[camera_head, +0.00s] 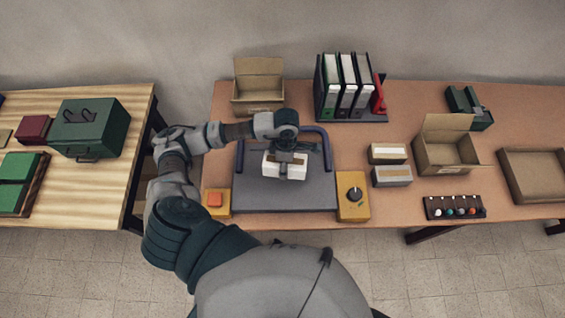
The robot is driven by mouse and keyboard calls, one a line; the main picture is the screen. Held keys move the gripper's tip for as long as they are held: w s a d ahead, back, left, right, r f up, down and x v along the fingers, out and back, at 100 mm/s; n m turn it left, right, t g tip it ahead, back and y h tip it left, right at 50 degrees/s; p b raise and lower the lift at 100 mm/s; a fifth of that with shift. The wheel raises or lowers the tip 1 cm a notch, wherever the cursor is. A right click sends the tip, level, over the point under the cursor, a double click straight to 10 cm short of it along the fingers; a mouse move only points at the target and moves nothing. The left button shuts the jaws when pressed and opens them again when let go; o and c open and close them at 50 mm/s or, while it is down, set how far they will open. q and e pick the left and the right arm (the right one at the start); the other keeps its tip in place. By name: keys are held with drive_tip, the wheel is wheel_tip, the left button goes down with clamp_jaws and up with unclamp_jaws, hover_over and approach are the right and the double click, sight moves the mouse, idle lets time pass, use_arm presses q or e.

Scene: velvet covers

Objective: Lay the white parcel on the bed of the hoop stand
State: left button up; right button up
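The white parcel (271,170) is in the middle of the head view, over the grey bed (315,197) of the hoop stand. The stand's blue hoop (326,140) arches behind and to the right of the parcel. My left gripper (284,160) points down over the parcel, with its dark fingers across the parcel's middle; it looks shut on it. The far finger is hidden, and I cannot tell whether the parcel's underside touches the bed. My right gripper is not in view.
An orange-button box (215,201) and a knob box (353,196) flank the bed's front. Two small boxes (391,176) (388,153), an open carton (446,153) and a peg strip (455,207) stand right. Binders (347,87) and another carton (258,86) stand behind.

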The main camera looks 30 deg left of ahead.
use_arm(q)
drive_tip(key=shift+s+r+n, duration=0.1)
drive_tip(key=shift+s+n, duration=0.15)
drive_tip(key=shift+n, duration=0.35)
drive_tip(key=shift+s+n, duration=0.1)
drive_tip(key=shift+n, duration=0.2)
drive_tip(key=b, duration=0.3)
hover_over(284, 182)
drive_tip(key=shift+w+a+f, duration=0.1)
drive_tip(key=shift+w+f, duration=0.05)
drive_tip(key=shift+f, duration=1.2)
drive_tip(key=shift+w+a+f, duration=0.1)
drive_tip(key=shift+f, duration=1.2)
wheel_tip(284, 182, down, 2)
drive_tip(key=shift+f+b, duration=0.25)
drive_tip(key=shift+b, duration=0.95)
drive_tip(key=shift+f+b, duration=0.35)
drive_tip(key=o, duration=1.4)
drive_tip(key=shift+o, duration=1.2)
drive_tip(key=r, duration=0.4)
drive_tip(key=w+r, duration=0.1)
drive_tip(key=r, duration=0.3)
drive_tip(key=a+r, duration=0.1)
drive_tip(key=r, duration=0.2)
drive_tip(key=shift+w+r, duration=0.2)
drive_tip(key=shift+r, duration=0.2)
